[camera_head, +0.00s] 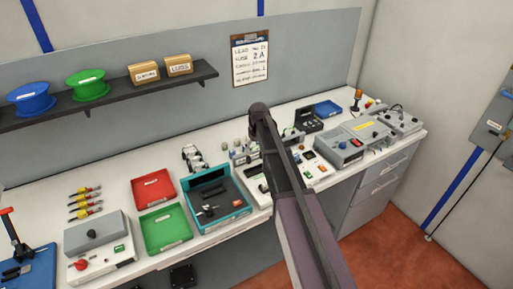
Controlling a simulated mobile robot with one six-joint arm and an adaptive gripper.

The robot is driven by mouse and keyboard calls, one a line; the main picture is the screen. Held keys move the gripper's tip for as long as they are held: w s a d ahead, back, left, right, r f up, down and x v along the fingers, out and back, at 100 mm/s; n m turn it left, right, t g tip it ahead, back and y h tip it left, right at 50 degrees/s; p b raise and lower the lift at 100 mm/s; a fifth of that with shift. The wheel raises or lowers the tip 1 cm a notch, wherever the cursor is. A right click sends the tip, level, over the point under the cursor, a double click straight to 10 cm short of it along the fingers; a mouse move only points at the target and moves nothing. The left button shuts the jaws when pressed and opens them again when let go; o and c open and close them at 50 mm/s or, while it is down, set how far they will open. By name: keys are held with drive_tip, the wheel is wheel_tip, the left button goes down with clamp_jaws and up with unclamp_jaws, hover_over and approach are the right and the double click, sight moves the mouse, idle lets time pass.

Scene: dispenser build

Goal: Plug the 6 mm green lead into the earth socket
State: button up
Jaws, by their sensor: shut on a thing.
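My gripper does not show; my own arm rises from the bottom edge across the middle of the bench and hides what lies behind it. I cannot make out a 6 mm green lead or what my gripper holds. I cannot pick out an earth socket either. A dark cable lies on the grey box at the far right end (400,121). A green spool (88,85) sits on the shelf.
The white bench (123,177) runs along the wall. It holds a red tray (153,189), a green tray (165,228), a teal-edged tray (238,213) and a grey box with a red button (98,246). A dark shelf (110,99) hangs above. Orange floor lies open at the right (420,258).

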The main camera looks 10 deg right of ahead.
drive_tip(key=shift+f+b, duration=2.15)
drive_tip(key=shift+f, duration=0.05)
drive_tip(key=shift+f+b, duration=0.95)
idle(2.0)
idle(0.4)
drive_tip(key=o, duration=1)
drive_tip(key=shift+c, duration=0.2)
drive_tip(key=shift+s+r, duration=0.1)
drive_tip(key=shift+r, duration=0.1)
drive_tip(key=shift+r+p, duration=3.3)
drive_tip(key=shift+p, duration=0.2)
